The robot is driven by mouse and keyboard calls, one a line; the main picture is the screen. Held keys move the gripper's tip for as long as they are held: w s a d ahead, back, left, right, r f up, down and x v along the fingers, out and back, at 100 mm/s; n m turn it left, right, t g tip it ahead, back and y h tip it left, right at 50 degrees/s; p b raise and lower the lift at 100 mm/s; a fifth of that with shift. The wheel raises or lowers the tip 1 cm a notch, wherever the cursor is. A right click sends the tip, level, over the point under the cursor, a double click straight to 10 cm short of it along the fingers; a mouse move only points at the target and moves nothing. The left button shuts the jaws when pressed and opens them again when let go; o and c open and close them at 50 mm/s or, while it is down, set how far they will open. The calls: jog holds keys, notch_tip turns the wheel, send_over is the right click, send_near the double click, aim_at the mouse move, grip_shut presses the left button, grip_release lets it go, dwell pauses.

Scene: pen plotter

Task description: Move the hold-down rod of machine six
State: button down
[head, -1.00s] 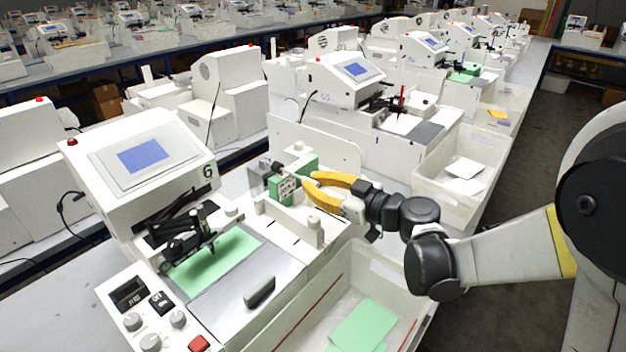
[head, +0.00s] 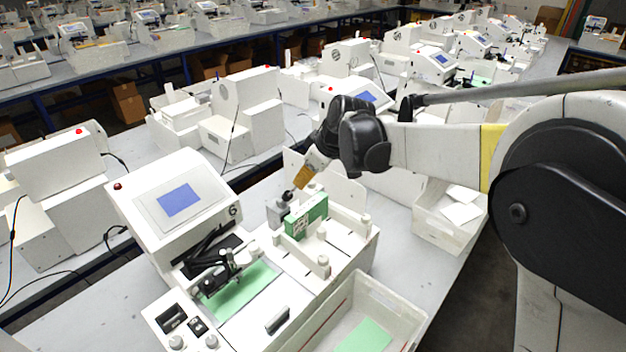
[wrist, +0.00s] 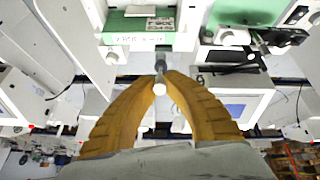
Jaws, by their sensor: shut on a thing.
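Machine six (head: 180,200) stands at centre left in the head view, with a blue screen and a "6" on its side. A green block (head: 306,216) with a printed label sits on its right-hand part, beside a small grey fixture (head: 279,211). My gripper (head: 303,177) points down just behind these, its yellow fingers partly hidden by my wrist. In the wrist view my gripper (wrist: 160,84) is shut on a slim grey rod with a pale round end (wrist: 160,67), which appears to be the hold-down rod. Its far end is hard to make out.
A green sheet (head: 240,290) lies on the machine's bed. White posts (head: 323,262) stand near the green block. A white bin (head: 400,312) with green paper is in front at right. Neighbouring machines (head: 350,105) stand close behind my wrist.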

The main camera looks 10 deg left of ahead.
jog(key=a+h+p, duration=0.1)
jog(key=w+a+r+g+h+p, duration=0.1)
jog(key=w+a+r+h+p, duration=0.1)
jog(key=shift+a+r+g, duration=0.2)
jog(key=shift+a+g, duration=0.1)
jog(key=shift+a, duration=0.05)
jog(key=shift+w+a+r+g+h+p, duration=0.1)
jog(key=shift+w+a+g+h+p, duration=0.15)
jog(key=shift+w+a+h+p, duration=0.25)
jog(key=shift+w+a+g+h+p, duration=0.25)
jog(key=shift+a+h+p, duration=0.05)
jog(key=shift+a+p, duration=0.35)
jog(key=c, duration=1.4)
grip_release()
jog(key=shift+a, duration=0.1)
jog(key=r, duration=1.2)
jog(key=shift+s+d, duration=0.25)
jog(key=shift+d, duration=0.05)
